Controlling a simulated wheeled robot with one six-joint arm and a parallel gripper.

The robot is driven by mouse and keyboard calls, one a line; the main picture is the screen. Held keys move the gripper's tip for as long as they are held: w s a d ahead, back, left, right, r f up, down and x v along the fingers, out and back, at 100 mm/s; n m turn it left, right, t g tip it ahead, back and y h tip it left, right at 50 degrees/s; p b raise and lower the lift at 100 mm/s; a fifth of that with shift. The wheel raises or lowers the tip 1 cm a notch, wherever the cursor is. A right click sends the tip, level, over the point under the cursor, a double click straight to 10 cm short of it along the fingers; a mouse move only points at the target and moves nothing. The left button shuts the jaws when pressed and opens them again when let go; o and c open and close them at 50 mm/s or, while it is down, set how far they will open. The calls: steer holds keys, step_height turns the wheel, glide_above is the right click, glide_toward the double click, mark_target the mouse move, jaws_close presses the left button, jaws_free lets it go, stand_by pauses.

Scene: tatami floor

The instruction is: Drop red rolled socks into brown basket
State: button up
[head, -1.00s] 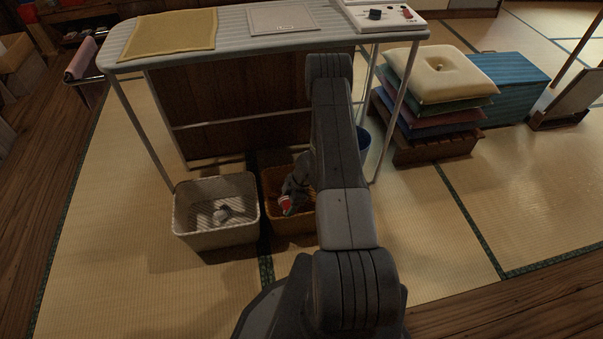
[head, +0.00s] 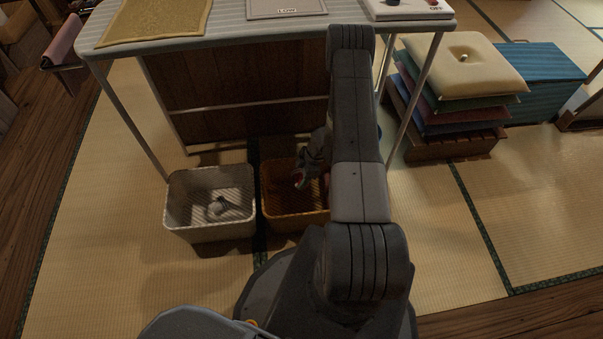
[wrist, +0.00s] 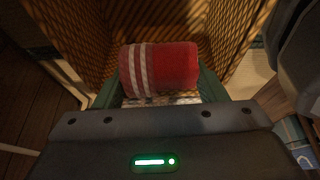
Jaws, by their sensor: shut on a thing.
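The red rolled socks (wrist: 160,68) with white stripes are held between the fingers of my gripper (wrist: 160,92) in the wrist view. The brown basket (wrist: 237,30) has woven walls that rise around the socks in that view. In the head view the brown basket (head: 285,220) stands on the tatami under the long table. My gripper (head: 308,172) is over or inside its opening, shut on the socks. My arm hides the right part of the basket, and only a bit of red shows at the gripper.
A white basket (head: 207,232) with a pale and dark item inside stands just left of the brown one. The ironing-board-like table (head: 270,33) overhangs behind, with metal legs. Stacked cushions (head: 465,65) stand at the right. Tatami in front right is clear.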

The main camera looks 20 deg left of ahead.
steer(key=shift+f+b, duration=1.85)
steer(key=shift+f, duration=0.45)
steer(key=o, duration=1)
steer(key=shift+o, duration=0.2)
steer(key=shift+r, duration=0.1)
steer(key=p+v, duration=0.5)
steer(key=v, duration=0.8)
steer(key=shift+r, duration=0.35)
steer(key=shift+f, duration=0.1)
